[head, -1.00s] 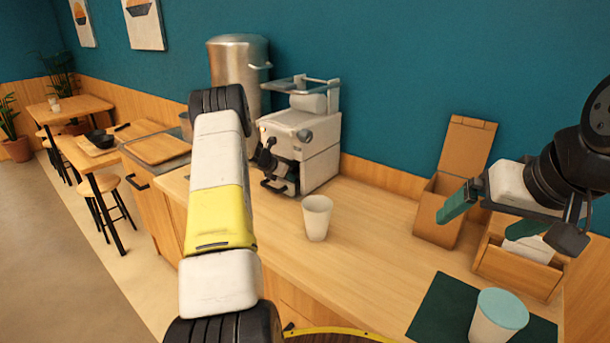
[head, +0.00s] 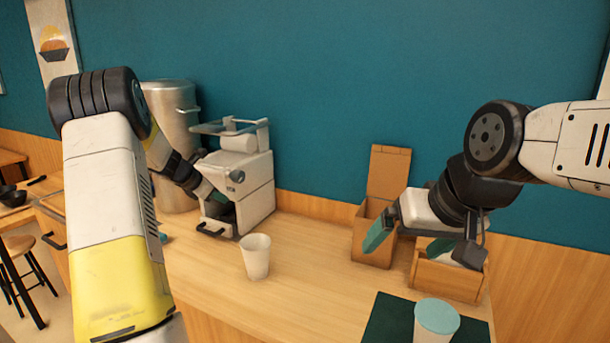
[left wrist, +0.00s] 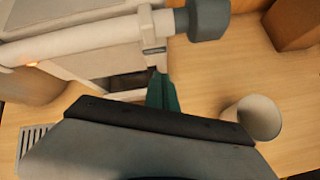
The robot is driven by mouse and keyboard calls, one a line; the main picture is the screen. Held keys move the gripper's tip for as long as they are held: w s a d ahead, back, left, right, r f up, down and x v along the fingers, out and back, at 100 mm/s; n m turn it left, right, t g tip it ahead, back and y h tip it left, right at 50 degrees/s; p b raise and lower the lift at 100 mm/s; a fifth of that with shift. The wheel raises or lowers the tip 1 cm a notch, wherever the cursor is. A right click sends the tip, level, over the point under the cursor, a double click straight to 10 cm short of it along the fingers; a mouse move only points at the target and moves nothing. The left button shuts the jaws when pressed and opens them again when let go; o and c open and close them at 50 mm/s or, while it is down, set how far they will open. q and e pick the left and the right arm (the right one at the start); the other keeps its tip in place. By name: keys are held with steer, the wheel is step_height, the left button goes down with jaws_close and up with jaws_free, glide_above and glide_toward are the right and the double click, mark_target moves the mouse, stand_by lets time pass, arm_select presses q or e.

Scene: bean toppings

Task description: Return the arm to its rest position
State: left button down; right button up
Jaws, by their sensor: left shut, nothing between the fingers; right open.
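My left gripper (head: 212,192) is at the left front of the white sealing machine (head: 247,182); its green fingers are shut and empty. In the left wrist view the shut fingers (left wrist: 162,95) are beside the machine's body (left wrist: 85,52); whether they touch it I cannot tell. My left upper arm crosses the left of the head view. My right gripper (head: 410,243) is open and empty, in front of the cardboard boxes and above the counter.
A white cup (head: 255,258) stands on the counter (head: 310,290) before the machine; it also shows in the left wrist view (left wrist: 256,117). A lidded cup (head: 437,318) stands on a dark green mat (head: 385,320). A steel urn (head: 172,125) is behind. Boxes (head: 372,235) stand right.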

arm_select(q)
steer(key=s+d+r+m+g, duration=0.1)
steer(key=s+d+r+m, duration=0.6)
steer(key=s, duration=0.3)
steer(key=s+d+r+m+g, duration=0.1)
steer(key=s+d+r+m, duration=0.6)
steer(key=s, duration=0.3)
steer(key=s+d+f+m+y, duration=0.1)
steer(key=s+d+m+y, duration=0.1)
steer(key=s+m, duration=1.1)
steer(key=s, duration=0.8)
steer(key=shift+s+d+f, duration=0.15)
steer(key=shift+d, duration=0.25)
